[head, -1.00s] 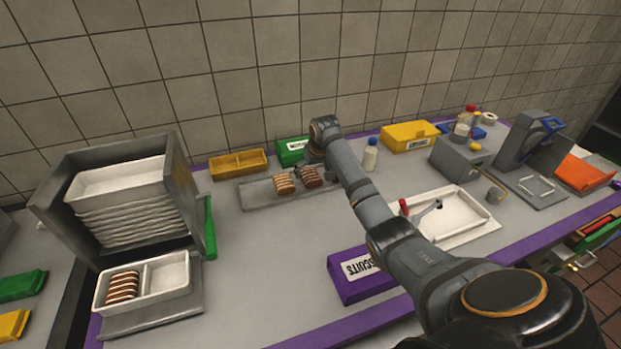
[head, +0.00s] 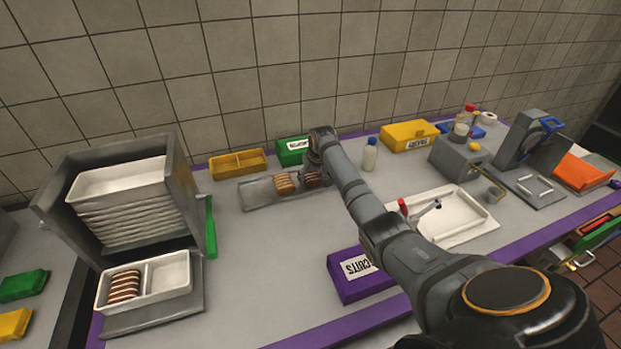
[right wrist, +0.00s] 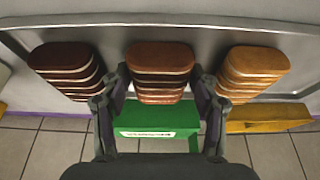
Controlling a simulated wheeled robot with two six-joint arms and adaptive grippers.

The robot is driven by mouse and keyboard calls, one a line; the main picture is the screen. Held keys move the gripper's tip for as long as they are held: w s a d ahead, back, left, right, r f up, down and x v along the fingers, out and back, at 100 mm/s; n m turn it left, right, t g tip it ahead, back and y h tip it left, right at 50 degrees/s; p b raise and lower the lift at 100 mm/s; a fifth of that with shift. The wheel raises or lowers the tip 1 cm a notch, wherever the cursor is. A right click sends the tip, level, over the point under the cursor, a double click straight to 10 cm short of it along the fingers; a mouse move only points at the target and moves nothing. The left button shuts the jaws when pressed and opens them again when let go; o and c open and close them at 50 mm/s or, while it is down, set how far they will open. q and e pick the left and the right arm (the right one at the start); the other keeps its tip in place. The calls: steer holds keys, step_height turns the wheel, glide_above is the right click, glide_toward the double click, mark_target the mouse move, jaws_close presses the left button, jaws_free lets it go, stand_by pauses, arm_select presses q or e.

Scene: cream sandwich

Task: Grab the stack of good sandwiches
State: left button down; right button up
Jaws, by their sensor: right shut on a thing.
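Three sandwich stacks stand on a grey tray (head: 262,198). In the right wrist view the left stack (right wrist: 67,67) is dark brown with white cream layers, the middle stack (right wrist: 160,60) is dark reddish brown, and the right stack (right wrist: 253,68) is light tan. In the head view the light stack (head: 284,183) is clear, the dark middle stack (head: 312,180) is partly covered, and the third is hidden behind my arm. My right gripper (right wrist: 160,92) is shut on the middle stack, one finger on each side. My left gripper is not in view.
A white two-compartment tray (head: 167,299) at the left holds brown sandwiches in its left compartment. A rack (head: 180,185) of stacked white trays stands behind it. The middle counter is clear.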

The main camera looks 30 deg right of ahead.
steer(key=shift+r, duration=0.45)
steer(key=s+a+r+b, duration=0.3)
steer(key=s+a+r, duration=0.4)
steer(key=s+r, duration=0.5)
